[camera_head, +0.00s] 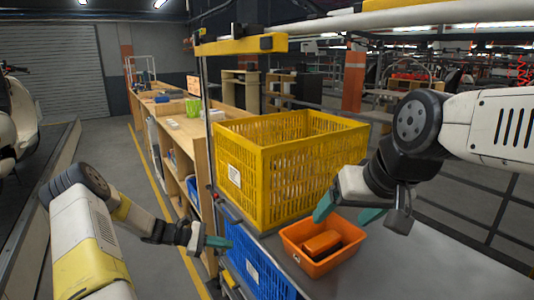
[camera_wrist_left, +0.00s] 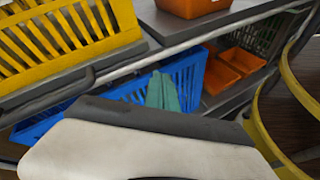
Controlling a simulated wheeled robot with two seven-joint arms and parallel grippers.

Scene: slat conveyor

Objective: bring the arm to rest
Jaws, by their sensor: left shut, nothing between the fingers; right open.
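My left gripper (camera_head: 219,242) is shut and empty, low at the left, beside the blue crate (camera_head: 250,268) below the work surface. Its green fingertips (camera_wrist_left: 163,92) lie together in the left wrist view, in front of the same blue crate (camera_wrist_left: 187,75). My right gripper (camera_head: 348,212) is open, with its green fingers apart, above the back of the orange bin (camera_head: 345,256). The bin stands on the grey surface (camera_head: 400,265) and holds an orange and black object (camera_head: 321,243). Nothing shows between the right fingers.
A yellow crate (camera_head: 290,185) stands on the surface behind the bin. In the left wrist view, orange bins (camera_wrist_left: 222,75) sit on a lower level. Wooden shelving (camera_head: 180,140) runs back, with an open aisle (camera_head: 140,180) to its left.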

